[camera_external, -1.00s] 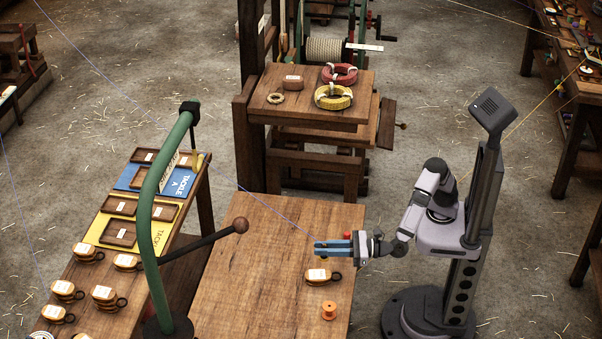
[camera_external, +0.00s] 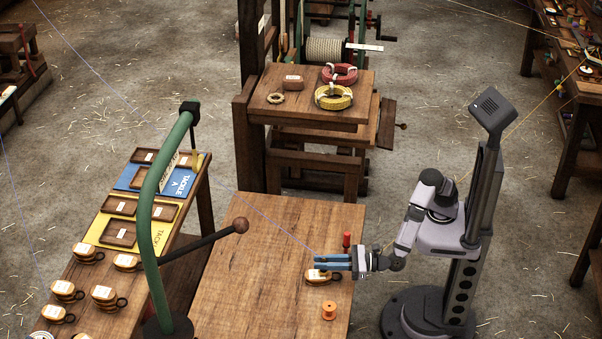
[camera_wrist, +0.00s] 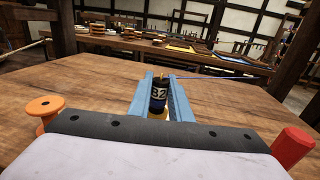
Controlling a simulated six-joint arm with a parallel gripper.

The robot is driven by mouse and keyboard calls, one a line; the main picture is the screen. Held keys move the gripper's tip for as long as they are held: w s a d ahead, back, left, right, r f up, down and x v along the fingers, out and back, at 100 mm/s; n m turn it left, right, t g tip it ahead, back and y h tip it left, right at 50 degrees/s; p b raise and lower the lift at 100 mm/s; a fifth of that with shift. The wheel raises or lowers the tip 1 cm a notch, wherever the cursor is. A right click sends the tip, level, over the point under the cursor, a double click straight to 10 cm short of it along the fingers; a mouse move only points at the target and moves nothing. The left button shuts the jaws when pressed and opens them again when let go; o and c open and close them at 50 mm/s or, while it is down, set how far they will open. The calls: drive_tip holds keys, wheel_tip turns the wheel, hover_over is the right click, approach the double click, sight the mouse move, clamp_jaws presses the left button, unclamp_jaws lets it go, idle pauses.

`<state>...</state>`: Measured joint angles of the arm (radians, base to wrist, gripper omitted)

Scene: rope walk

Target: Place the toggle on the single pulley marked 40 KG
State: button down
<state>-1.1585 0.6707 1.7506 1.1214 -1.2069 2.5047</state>
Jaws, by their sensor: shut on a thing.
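My gripper (camera_external: 322,261) is low over the near wooden table, fingers pointing left. In the wrist view its blue fingers (camera_wrist: 160,98) are shut on a dark upright cylinder with white figures (camera_wrist: 158,96), taken to be the toggle. A yellow part shows under it. In the external view the fingers hide the toggle. A single wooden pulley (camera_external: 318,279) with a white label and dark ring lies right under the fingers, partly covered. I cannot read its mark, nor tell whether the toggle touches it.
An orange spool (camera_external: 329,311) and a red peg (camera_external: 346,241) stand on the same table near the gripper. A green curved post with a dark lever (camera_external: 205,241) stands at left. Several labelled pulleys (camera_external: 104,295) lie on the left bench. The table's middle is clear.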

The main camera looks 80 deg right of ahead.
drive_tip(key=shift+f, duration=0.15)
drive_tip(key=c, duration=1.6)
unclamp_jaws()
drive_tip(key=shift+r, duration=0.25)
drive_tip(key=s, duration=0.4)
drive_tip(key=s+d+b, duration=0.1)
drive_tip(key=s, duration=0.3)
drive_tip(key=s+d, duration=0.1)
drive_tip(key=s, duration=0.3)
drive_tip(key=shift+f+b, duration=0.1)
drive_tip(key=shift+b, duration=0.25)
drive_tip(key=shift+w, duration=0.1)
